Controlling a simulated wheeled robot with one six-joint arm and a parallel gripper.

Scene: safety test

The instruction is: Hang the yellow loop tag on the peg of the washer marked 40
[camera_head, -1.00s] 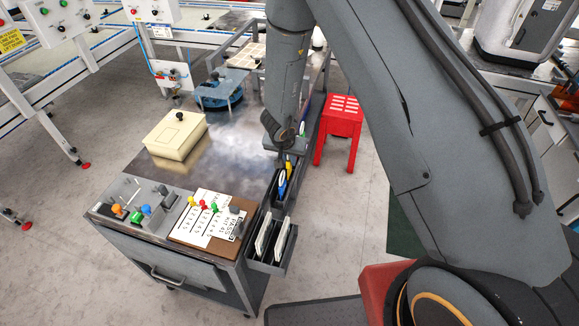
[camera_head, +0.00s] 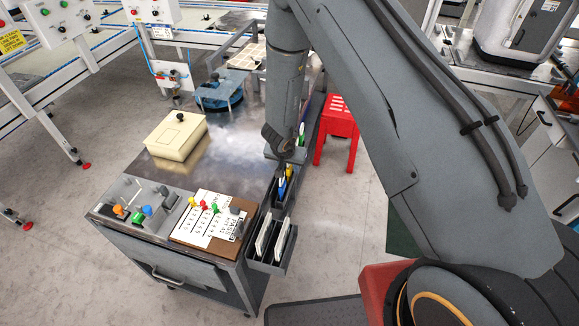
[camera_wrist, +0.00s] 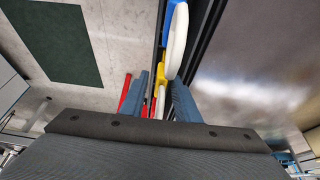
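The yellow loop tag (camera_head: 289,170) stands in a dark holder on the right side of the cart, beside a blue tag (camera_head: 282,187). In the wrist view the yellow tag (camera_wrist: 161,72) shows next to a white loop tag (camera_wrist: 176,40) and the blue tag (camera_wrist: 169,8). My gripper (camera_wrist: 163,100) is open, its two fingers apart with the lower parts of yellow and white tags in the gap between them. In the head view my gripper (camera_head: 285,152) points down over the holder; its fingertips are hard to make out. I see no washer marked 40.
The cart top (camera_head: 190,175) carries a cream box (camera_head: 175,138), a control panel (camera_head: 140,210) and a printed board with coloured knobs (camera_head: 208,218). A red stool (camera_head: 340,118) stands close right of the holder. White tags (camera_head: 262,237) sit in the nearer bin.

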